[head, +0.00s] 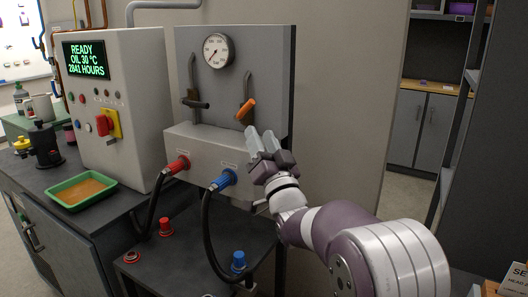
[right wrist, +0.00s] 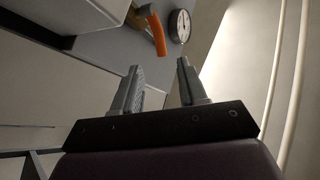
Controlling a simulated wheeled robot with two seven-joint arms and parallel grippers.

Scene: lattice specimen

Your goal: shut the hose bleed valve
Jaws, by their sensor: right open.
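An orange valve lever (head: 246,109) sits on the grey upright panel (head: 263,55), tilted, on a bent metal pipe. I take it for the hose bleed valve; no label is readable. It also shows at the top of the right wrist view (right wrist: 156,32), beyond the fingertips. My right gripper (head: 262,136) is just below and right of the lever in the head view, apart from it. Its two fingers stand open and empty in the right wrist view (right wrist: 160,68). My left gripper is not in view.
A pressure gauge (head: 218,51) and a dark-handled valve (head: 195,103) are on the same panel. Below, red (head: 177,165) and blue (head: 223,180) hose couplings plug into a grey box, with black hoses hanging down. A control cabinet (head: 128,120) and green tray (head: 80,191) stand left.

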